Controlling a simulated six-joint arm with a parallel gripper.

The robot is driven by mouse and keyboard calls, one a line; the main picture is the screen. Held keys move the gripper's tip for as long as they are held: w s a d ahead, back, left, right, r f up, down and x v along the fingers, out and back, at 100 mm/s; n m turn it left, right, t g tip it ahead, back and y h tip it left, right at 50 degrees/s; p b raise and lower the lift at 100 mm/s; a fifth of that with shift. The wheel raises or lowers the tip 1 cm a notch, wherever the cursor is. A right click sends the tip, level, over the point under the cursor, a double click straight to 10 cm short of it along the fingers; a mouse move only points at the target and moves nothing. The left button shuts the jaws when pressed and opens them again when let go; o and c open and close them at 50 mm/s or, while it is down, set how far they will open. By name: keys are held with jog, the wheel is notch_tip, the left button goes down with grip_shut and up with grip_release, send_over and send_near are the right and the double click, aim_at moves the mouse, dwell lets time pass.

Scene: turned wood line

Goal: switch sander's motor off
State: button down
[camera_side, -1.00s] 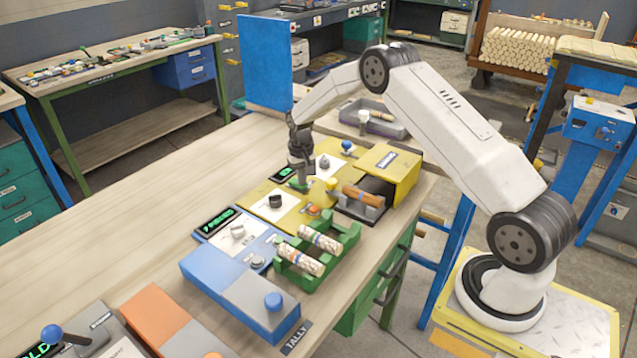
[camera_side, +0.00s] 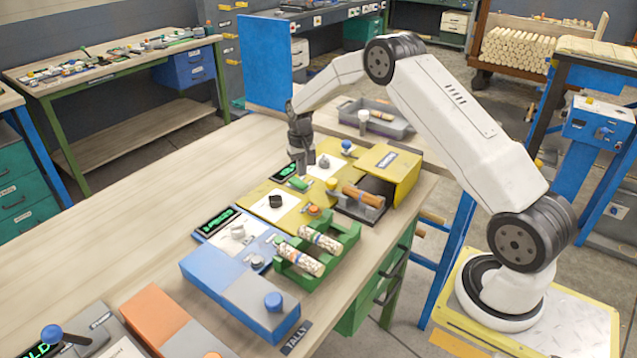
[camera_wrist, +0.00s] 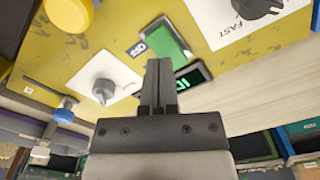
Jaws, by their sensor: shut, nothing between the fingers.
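A green rocker switch (camera_side: 299,184) sits on the yellow panel (camera_side: 262,190), beside a small dark display (camera_side: 283,172). The lit display (camera_wrist: 190,78) is partly hidden behind my fingers. My gripper (camera_side: 300,172) is shut and empty, pointing down just above the panel close to the switch, seemingly clear of it. Its closed fingers (camera_wrist: 158,72) also show in the wrist view. I cannot tell which way the switch is tipped.
A yellow hood (camera_side: 390,168) and a green rack (camera_side: 318,252) with wooden pieces stand nearby. Bare bench lies left.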

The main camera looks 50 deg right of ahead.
aim_at(302, 186)
jog(key=shift+r, duration=1.9)
jog(key=shift+a, duration=0.1)
jog(key=shift+s+a+r, duration=0.2)
jog(key=shift+a+r, duration=0.05)
jog(key=s+a+r+n+t, duration=0.1)
jog(key=s+a+r+n, duration=0.3)
jog(key=s+a, duration=0.65)
jog(key=s+a+n, duration=0.1)
jog(key=s+a, duration=0.2)
jog(key=s, duration=0.4)
jog(key=s+a+n+t, duration=0.1)
jog(key=s+a, duration=0.3)
jog(key=s, duration=0.3)
jog(key=shift+s+a+r+t, duration=0.15)
jog(key=shift+s+r+t, duration=0.15)
jog(key=shift+s, duration=0.05)
